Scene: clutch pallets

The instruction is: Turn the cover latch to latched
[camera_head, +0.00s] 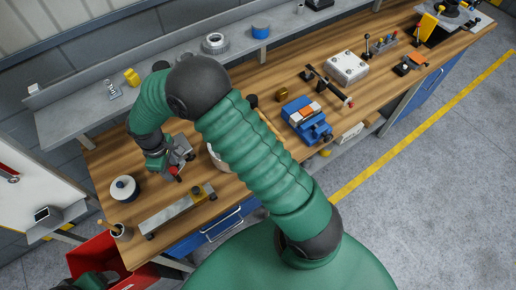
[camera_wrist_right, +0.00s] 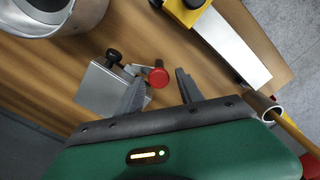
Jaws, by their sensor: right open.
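A grey metal block (camera_wrist_right: 102,92) lies below my right gripper in the wrist view, with a black knob (camera_wrist_right: 113,55) at its upper corner. A short lever with a red round knob (camera_wrist_right: 158,78) sits beside it and looks like the cover latch. My right gripper (camera_wrist_right: 162,77) is open, with the red knob between its fingertips in the picture; I see no clear contact. The left finger partly covers the block. In the head view the right gripper (camera_head: 184,160) is over the left part of the bench, with the red knob (camera_head: 180,178) just below.
The wooden bench (camera_head: 105,165) carries a white-and-blue pot (camera_head: 124,188), a metal plate with a yellow end (camera_head: 175,212) and a blue vise (camera_head: 308,120). A grey shelf (camera_head: 85,115) runs behind. A red bin (camera_head: 92,256) stands at lower left.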

